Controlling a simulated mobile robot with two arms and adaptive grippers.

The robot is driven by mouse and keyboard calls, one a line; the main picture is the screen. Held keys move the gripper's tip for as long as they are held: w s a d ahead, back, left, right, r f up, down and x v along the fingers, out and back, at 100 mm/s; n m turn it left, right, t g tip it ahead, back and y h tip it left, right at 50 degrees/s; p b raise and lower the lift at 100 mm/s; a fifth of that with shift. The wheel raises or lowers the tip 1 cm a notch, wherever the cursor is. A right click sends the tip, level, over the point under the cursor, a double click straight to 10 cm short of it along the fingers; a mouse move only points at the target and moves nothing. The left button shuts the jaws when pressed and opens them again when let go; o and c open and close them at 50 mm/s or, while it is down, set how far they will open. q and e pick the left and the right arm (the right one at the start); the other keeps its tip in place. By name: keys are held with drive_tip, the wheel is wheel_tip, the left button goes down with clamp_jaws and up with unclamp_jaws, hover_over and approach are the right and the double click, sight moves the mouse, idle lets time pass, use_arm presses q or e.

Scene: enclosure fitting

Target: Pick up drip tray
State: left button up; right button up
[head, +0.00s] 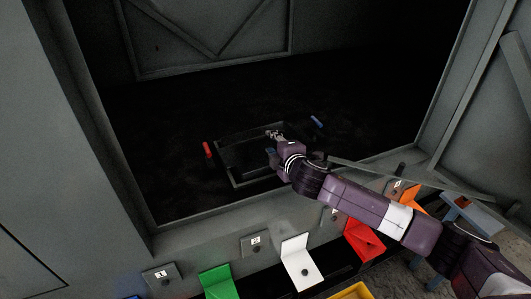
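The drip tray (224,161) appears to be the dark, shallow rectangular frame with a grey rim on the dark floor inside the enclosure. A red piece (208,150) is at its left side and a blue piece (317,121) at its upper right; whether they are attached is too dark to tell. My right gripper (272,146) is over the tray's right part, its fingers apart with nothing visible between them. Contact with the tray cannot be made out. The gripper and wrist hide part of the tray's right side. My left gripper is out of view.
The enclosure's front sill (200,235) runs below the opening, and my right arm reaches over it. Along the front are numbered plates and green (216,282), white (298,262), red (364,240) and orange (413,198) flaps. A yellow bin (352,291) is at the bottom.

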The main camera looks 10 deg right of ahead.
sight(266, 137)
drive_tip(key=b+x, duration=0.1)
drive_tip(key=x, duration=0.3)
drive_tip(key=shift+d+f, duration=0.15)
drive_tip(key=shift+w+f, duration=0.15)
drive_tip(key=shift+w, duration=0.4)
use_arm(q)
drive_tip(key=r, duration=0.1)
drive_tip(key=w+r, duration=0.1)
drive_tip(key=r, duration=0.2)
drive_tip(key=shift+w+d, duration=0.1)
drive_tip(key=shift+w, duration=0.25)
use_arm(e)
clamp_jaws()
